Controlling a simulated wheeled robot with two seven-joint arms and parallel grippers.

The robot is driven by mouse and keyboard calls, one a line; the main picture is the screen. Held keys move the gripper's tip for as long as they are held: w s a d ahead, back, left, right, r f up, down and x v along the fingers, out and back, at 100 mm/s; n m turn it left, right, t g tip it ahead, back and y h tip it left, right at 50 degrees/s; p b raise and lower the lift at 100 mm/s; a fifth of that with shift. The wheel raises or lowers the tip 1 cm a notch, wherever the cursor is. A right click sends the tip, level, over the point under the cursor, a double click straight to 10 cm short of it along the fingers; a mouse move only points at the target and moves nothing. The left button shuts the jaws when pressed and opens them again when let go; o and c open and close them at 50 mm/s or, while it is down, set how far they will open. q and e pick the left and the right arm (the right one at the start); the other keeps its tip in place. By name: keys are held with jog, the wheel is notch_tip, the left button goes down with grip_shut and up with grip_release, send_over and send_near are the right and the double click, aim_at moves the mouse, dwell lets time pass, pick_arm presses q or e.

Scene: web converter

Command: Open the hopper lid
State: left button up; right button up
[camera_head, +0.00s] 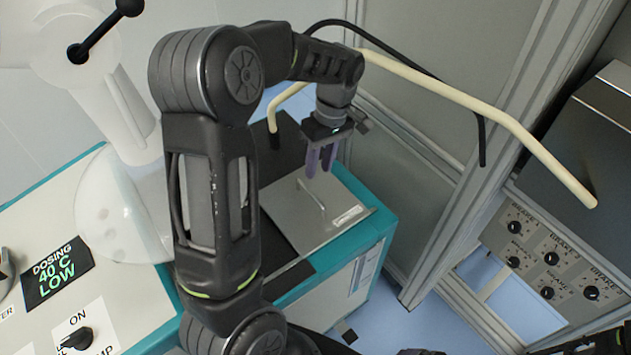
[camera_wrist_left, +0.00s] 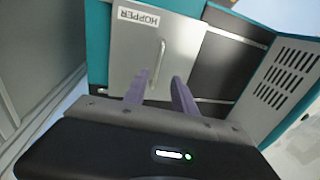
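The hopper lid (camera_head: 290,222) is a flat grey metal plate with a thin bar handle (camera_head: 311,197) and a white label, on top of the teal and white machine. It lies closed. In the left wrist view the lid (camera_wrist_left: 133,54) carries a label reading HOPPER, and its handle (camera_wrist_left: 158,58) stands ahead of the fingertips. My left gripper (camera_head: 320,172) points down above the lid, close to the handle. Its purple fingers (camera_wrist_left: 160,88) are apart with nothing between them. The gap between fingers and handle is hard to judge. My right gripper is not clearly in view.
A cream hose or bar (camera_head: 480,108) crosses behind my left arm toward the right. A panel with several brake knobs (camera_head: 550,258) is at the right. A control face with a dosing display (camera_head: 57,273) is at the left. A white rounded housing (camera_head: 118,210) stands beside my arm.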

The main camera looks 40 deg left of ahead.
aim_at(313, 194)
pick_arm(q)
jog(key=shift+w+a+f, duration=0.1)
jog(key=shift+w+f, duration=0.05)
jog(key=shift+f, duration=0.1)
jog(key=f, duration=0.2)
jog(key=s+f+p, duration=0.1)
jog(key=f, duration=0.4)
jog(key=shift+s+a+f, duration=0.15)
jog(key=shift+s+f, duration=0.1)
grip_shut()
dwell(1.3)
